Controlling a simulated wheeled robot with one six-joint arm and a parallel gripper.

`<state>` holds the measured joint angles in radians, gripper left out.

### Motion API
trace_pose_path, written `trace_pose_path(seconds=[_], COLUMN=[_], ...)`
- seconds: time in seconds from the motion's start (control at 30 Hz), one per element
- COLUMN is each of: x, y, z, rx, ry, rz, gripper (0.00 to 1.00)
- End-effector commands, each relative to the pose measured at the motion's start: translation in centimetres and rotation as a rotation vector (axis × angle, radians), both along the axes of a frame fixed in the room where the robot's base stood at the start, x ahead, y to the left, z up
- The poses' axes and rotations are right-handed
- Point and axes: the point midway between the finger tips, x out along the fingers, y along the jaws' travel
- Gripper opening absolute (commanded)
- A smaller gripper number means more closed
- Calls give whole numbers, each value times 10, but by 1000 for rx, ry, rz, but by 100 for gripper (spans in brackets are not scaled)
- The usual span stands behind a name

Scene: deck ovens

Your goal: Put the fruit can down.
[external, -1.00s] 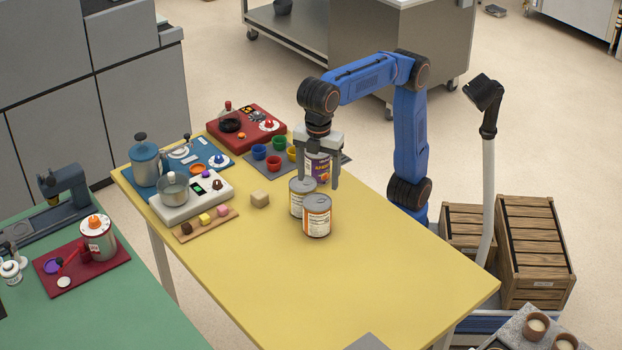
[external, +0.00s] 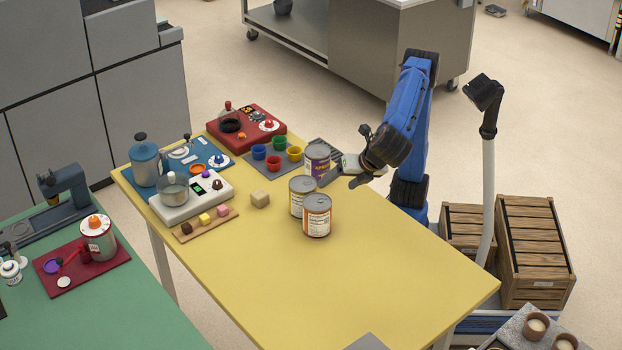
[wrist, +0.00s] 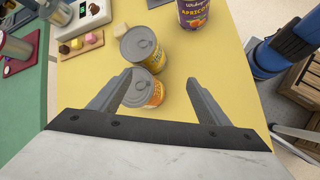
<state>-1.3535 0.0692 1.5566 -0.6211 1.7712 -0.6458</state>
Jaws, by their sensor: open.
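The fruit can with a purple apricot label (external: 317,161) stands upright on the yellow table, at the edge of the grey mat. It shows at the top of the wrist view (wrist: 193,12), partly cut off. A can with a pale yellow label (external: 302,197) and a can with an orange label (external: 317,216) stand close in front of it; the wrist view shows the yellow one (wrist: 139,50) and the orange one (wrist: 145,90). My gripper (external: 352,172) is open and empty, to the right of the apricot can and apart from it.
Several coloured cups (external: 273,162) stand behind the cans. A beige cube (external: 260,198), a white scale with a pot (external: 190,195), a blue board (external: 207,150) and a red device (external: 245,128) fill the table's left end. The front right of the yellow table (external: 400,270) is clear.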

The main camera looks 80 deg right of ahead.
Motion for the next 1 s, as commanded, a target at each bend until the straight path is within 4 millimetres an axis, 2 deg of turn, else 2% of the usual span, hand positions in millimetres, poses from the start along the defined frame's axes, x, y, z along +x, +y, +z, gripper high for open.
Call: trace_pose_path(seconds=[0.03,0.17,0.43,0.6,0.97,1.0], x=[-9,-26,-70,-93,-132,-132], y=[0,0,11,18,28,29], z=[-1,3,23,35,50,39], rx=[-59,-211,-516,-639,-796,-804], ry=[-41,-156,-409,-528,-697,-697], rz=[72,248,569,686,825,826], gripper=[70,70,70,70,70,70])
